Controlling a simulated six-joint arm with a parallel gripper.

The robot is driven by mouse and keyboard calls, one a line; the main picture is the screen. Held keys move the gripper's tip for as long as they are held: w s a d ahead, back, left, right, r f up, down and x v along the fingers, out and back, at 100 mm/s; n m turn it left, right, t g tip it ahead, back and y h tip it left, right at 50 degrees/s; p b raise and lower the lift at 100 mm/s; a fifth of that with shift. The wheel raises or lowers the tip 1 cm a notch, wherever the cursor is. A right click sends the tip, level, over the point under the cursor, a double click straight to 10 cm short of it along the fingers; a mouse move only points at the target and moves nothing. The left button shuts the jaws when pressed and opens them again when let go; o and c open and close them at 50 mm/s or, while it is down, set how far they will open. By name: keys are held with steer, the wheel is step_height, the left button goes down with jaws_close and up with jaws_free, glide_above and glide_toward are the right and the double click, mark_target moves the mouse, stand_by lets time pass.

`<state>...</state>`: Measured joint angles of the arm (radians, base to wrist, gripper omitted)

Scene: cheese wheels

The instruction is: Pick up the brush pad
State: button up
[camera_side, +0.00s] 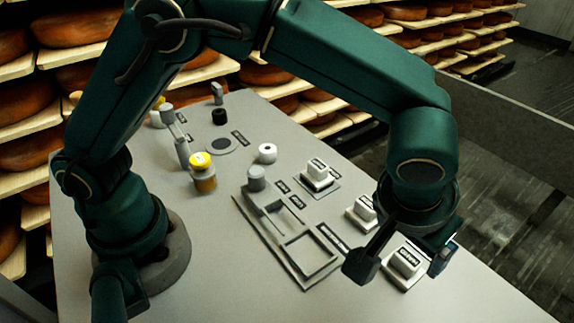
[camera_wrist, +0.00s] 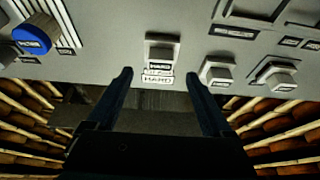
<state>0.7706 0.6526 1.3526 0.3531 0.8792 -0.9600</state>
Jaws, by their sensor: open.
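My gripper (camera_side: 402,258) is open and empty, pointing down at the right of the table. Its two fingers (camera_wrist: 158,78) stand apart in the wrist view. A pale block-shaped pad with a raised grip (camera_side: 405,261) shows between and below the fingers in the side view. In the wrist view a pad (camera_wrist: 162,46) with a label that seems to read HARD sits just beyond the fingertips, roughly centred between them. Two similar pads stand nearby: one (camera_side: 362,212) also in the wrist view (camera_wrist: 217,69), the other (camera_side: 318,175) also there (camera_wrist: 276,75). I cannot tell by name which is the brush pad.
A grey tray with recesses (camera_side: 262,240) lies left of the pads. A yellow-topped jar (camera_side: 202,172), a white ring (camera_side: 267,153) and a black ring (camera_side: 219,117) stand farther back. A blue-topped round item (camera_wrist: 32,40) shows in the wrist view. Cheese shelves (camera_side: 25,103) line the back.

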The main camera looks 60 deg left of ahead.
mark_target(408, 257)
steer(key=shift+x, duration=2.3)
steer(key=shift+r, duration=0.1)
jaws_close()
